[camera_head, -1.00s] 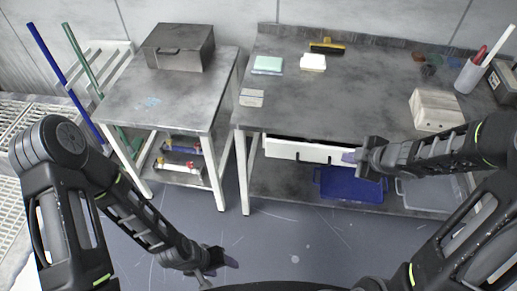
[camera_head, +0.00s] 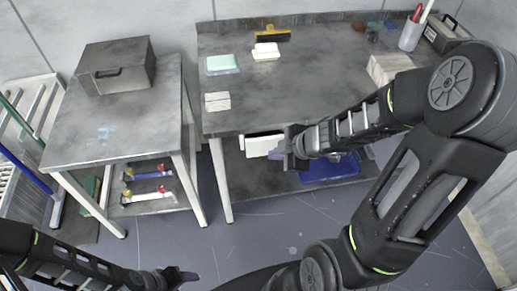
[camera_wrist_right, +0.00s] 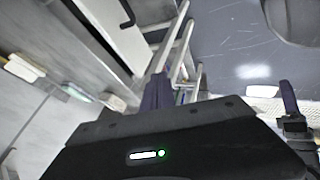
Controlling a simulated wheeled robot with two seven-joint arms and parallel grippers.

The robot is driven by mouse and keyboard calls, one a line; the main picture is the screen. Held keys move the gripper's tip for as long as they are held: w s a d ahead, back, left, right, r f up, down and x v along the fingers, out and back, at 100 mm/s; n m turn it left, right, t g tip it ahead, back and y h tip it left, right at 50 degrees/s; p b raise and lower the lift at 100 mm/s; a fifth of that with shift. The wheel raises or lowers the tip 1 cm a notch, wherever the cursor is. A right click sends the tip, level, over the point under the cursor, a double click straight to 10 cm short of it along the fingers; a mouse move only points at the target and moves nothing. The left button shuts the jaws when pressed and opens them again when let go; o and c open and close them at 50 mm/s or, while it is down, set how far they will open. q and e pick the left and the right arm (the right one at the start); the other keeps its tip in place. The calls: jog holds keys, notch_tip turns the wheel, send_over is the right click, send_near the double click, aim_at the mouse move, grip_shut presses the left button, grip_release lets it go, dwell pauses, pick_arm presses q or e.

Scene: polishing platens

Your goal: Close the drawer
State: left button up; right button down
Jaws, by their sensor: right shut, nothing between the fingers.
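The drawer (camera_head: 262,147) has a white front and sits under the top of the right-hand workbench. A thin dark gap shows along its upper edge, so it looks slightly open. My right arm hides its right part. My right gripper (camera_head: 286,152) is shut and empty, just in front of the drawer front; I cannot tell whether it touches. In the right wrist view the pale drawer front (camera_wrist_right: 108,30) with a dark handle (camera_wrist_right: 128,12) lies beyond my shut purple fingers (camera_wrist_right: 155,93). My left gripper (camera_head: 181,278) is low at the bottom edge, away from the drawer; its jaws are unclear.
The workbench top (camera_head: 300,95) carries a green sponge (camera_head: 220,64), a white block (camera_head: 265,51), a yellow-handled brush (camera_head: 273,33) and a grey box. A blue bin (camera_head: 330,170) stands on the shelf below. A side table (camera_head: 80,140) with a metal box (camera_head: 115,65) is at left.

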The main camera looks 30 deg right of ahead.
jog(key=f+b, duration=0.1)
jog(key=b, duration=0.6)
send_near(251, 151)
notch_tip(251, 151, down, 4)
jog(key=w+a, duration=0.1)
jog(key=a, duration=0.1)
pick_arm(q)
notch_tip(251, 151, down, 6)
jog(key=shift+f+p, duration=0.25)
jog(key=shift+p, duration=0.1)
pick_arm(e)
jog(key=shift+w+d, duration=0.45)
jog(key=shift+w, duration=0.4)
pick_arm(q)
jog(key=shift+r, duration=0.1)
pick_arm(e)
jog(key=shift+r, duration=0.1)
